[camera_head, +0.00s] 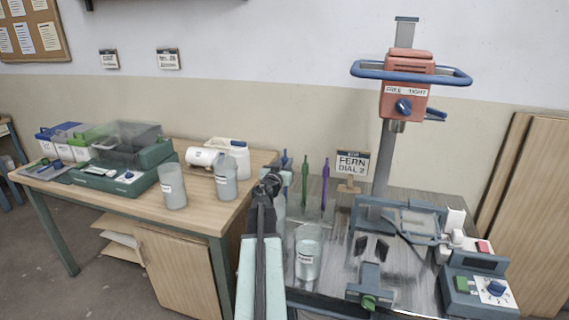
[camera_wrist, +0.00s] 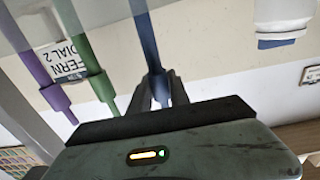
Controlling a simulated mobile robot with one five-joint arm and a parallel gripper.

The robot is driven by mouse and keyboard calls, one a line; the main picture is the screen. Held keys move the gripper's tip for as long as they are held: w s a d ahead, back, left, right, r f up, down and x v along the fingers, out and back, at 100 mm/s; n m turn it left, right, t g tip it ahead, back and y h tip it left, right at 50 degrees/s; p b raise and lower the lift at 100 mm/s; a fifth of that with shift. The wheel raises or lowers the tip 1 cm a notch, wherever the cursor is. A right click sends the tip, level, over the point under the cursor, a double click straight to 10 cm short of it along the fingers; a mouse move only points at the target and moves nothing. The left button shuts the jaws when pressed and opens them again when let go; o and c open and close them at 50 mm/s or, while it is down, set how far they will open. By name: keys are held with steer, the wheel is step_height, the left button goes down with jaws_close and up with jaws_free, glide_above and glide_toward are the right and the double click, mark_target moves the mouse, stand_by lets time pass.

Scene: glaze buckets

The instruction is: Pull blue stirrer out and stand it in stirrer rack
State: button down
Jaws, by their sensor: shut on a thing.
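The blue stirrer (camera_wrist: 147,45) runs down from the top of the wrist view to my gripper (camera_wrist: 160,92), whose fingers are shut on its end. In the head view my gripper (camera_head: 271,183) is at the right end of the wooden table, and a bit of blue stirrer (camera_head: 285,165) shows just beyond it. A green stirrer (camera_head: 305,180) and a purple stirrer (camera_head: 325,185) stand upright to its right; they also show left of the blue one in the wrist view. I cannot make out the stirrer rack itself or the blue stirrer's far end.
A cup (camera_head: 308,255) stands on the grey bench right of my arm. A red-headed stand (camera_head: 405,85) and a sign (camera_head: 350,165) rise behind. Buckets (camera_head: 172,188) and a green scale (camera_head: 135,180) are on the wooden table at left.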

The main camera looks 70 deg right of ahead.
steer(key=shift+w, duration=0.1)
steer(key=shift+w+d+f, duration=0.15)
steer(key=shift+d, duration=0.15)
steer(key=shift+w, duration=0.1)
steer(key=shift+a, duration=0.2)
stand_by(0.4)
steer(key=shift+f+b, duration=0.5)
steer(key=shift+b, duration=0.25)
stand_by(0.6)
stand_by(0.5)
steer(key=c, duration=1.1)
jaws_free()
steer(key=shift+c, duration=0.2)
steer(key=shift+o, duration=0.7)
